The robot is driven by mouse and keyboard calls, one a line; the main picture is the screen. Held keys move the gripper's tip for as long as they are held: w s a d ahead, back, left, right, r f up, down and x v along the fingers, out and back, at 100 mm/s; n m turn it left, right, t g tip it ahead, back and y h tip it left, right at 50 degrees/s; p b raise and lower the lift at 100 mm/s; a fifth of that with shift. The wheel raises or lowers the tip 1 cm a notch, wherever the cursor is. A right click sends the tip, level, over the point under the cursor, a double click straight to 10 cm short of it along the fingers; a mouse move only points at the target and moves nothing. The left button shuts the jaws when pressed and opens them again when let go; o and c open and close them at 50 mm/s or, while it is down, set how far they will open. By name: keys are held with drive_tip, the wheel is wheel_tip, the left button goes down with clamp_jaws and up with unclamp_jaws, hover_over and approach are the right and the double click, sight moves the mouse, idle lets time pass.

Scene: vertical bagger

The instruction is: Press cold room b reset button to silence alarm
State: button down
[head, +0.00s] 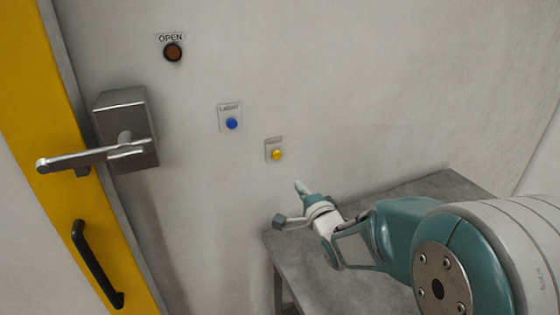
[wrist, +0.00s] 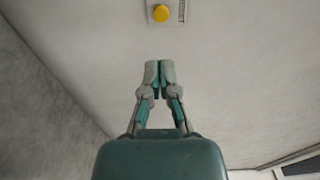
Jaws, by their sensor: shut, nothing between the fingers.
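A yellow round button (head: 277,154) sits on a small plate on the pale wall; its label is too small to read. It also shows at the top of the wrist view (wrist: 161,13), with its plate beside it. A blue button (head: 232,123) under a small blurred label is to its upper left. I cannot tell from the labels which one is the cold room b reset. My gripper (head: 301,187) is shut and empty, below and slightly right of the yellow button in the head view. In the wrist view the closed fingertips (wrist: 159,66) point toward the wall, apart from the button.
A dark reddish round lamp or button (head: 173,52) is under an OPEN label. A metal handle (head: 100,155) and a yellow door frame (head: 65,150) with a black pull (head: 97,265) are at left. A grey table (head: 430,188) stands against the wall below my arm.

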sight(277, 156)
drive_tip(key=x, duration=1.2)
drive_tip(key=shift+w+a+f, duration=0.15)
drive_tip(key=shift+w, duration=0.15)
drive_tip(key=shift+w+a, duration=0.15)
drive_tip(key=shift+w, duration=0.3)
drive_tip(key=shift+w, duration=0.4)
drive_tip(key=shift+w+a+r, duration=0.15)
drive_tip(key=shift+r, duration=0.2)
drive_tip(key=shift+f, duration=0.15)
